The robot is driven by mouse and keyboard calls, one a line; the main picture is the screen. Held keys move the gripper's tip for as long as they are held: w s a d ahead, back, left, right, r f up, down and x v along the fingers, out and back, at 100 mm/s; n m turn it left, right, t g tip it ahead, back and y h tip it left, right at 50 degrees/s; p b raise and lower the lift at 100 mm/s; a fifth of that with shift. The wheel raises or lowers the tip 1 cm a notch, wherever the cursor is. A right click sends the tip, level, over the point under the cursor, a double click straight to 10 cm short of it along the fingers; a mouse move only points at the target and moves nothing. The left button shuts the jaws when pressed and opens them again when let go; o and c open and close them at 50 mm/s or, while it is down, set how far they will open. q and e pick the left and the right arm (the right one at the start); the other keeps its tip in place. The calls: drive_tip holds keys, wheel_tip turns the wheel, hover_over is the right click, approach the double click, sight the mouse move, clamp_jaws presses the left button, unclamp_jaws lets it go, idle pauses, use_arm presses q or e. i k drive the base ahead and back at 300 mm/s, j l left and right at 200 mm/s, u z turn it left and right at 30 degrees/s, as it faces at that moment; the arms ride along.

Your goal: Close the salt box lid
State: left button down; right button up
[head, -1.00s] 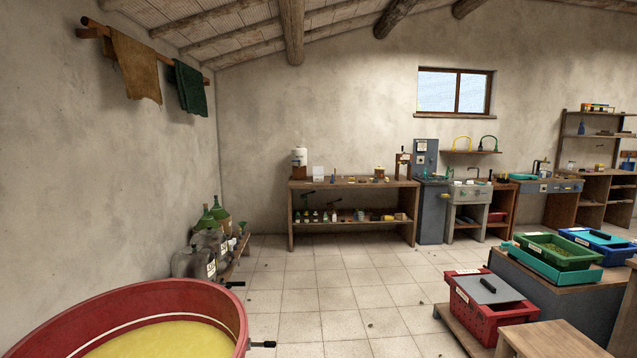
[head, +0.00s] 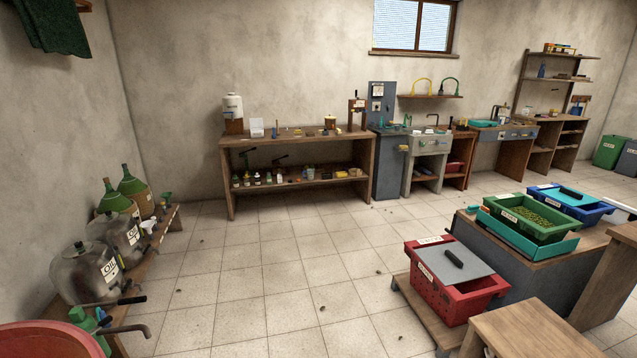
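I cannot make out a thing clearly marked as a salt box. Small items, one of them a pale box (head: 256,128), stand on the wooden workbench (head: 300,141) against the back wall, too small to tell apart. The red crate (head: 459,298) at the lower right has a grey lid (head: 449,262) with a black handle lying over part of its top; its label is not readable. Neither of my grippers is in view.
Oil vessels (head: 88,272) and green-topped bottles stand on a low bench at the left. A red tub (head: 45,340) fills the lower left corner. Green (head: 527,222) and blue crates sit on a stand at the right. The tiled floor (head: 270,265) between is open.

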sight(255, 122)
drive_tip(key=i+j+u, duration=0.15)
drive_tip(key=i, duration=0.7)
drive_tip(key=i+u, duration=0.15)
drive_tip(key=i, duration=0.7)
drive_tip(key=i+u, duration=0.15)
drive_tip(key=i, duration=0.7)
drive_tip(key=i+l+u, duration=0.15)
drive_tip(key=i, duration=0.65)
drive_tip(key=i+z, duration=0.1)
drive_tip(key=i, duration=1.5)
drive_tip(key=i+j+z, duration=0.1)
drive_tip(key=i, duration=1.5)
